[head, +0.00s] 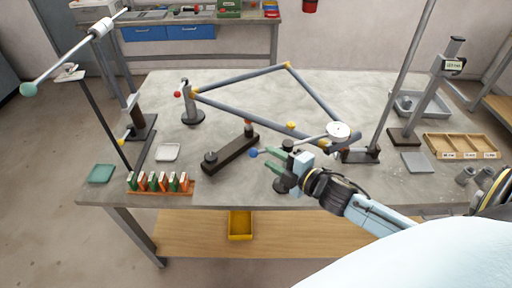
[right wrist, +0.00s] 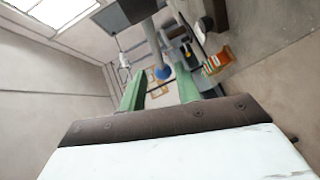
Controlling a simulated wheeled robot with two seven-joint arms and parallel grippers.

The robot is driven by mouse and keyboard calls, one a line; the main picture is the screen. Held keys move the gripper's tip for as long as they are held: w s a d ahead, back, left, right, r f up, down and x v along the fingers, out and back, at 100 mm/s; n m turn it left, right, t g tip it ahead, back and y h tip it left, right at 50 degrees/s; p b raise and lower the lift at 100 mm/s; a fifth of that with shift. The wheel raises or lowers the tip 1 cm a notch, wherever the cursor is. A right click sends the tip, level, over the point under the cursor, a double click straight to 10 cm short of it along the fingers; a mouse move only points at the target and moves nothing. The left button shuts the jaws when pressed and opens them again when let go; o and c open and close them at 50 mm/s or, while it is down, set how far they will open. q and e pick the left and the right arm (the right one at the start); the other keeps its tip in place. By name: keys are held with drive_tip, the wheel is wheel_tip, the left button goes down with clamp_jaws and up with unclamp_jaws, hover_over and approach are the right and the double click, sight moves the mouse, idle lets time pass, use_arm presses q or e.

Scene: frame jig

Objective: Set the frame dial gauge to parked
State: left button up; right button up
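The frame dial gauge has a white round dial (head: 338,131) near the right corner of the grey bicycle-like frame (head: 243,75). A thin rod runs from the dial to the left and ends in a blue ball (head: 253,153). My right gripper (head: 273,160) is open, with green fingers, just right of the blue ball. In the right wrist view the ball (right wrist: 163,72) appears between the two fingers (right wrist: 160,90), near or beyond their tips; no contact is visible. My left gripper is not in view.
A dark block with knobs (head: 232,153) lies left of my right gripper. A rack of orange and green pieces (head: 160,186) stands at the front left. A tall post (head: 404,75) rises on the right, near a wooden tray (head: 462,146). A long rod with a green ball (head: 27,89) overhangs the left.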

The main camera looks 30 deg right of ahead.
sight(262, 152)
drive_tip(key=x, duration=0.7)
clamp_jaws()
idle(0.3)
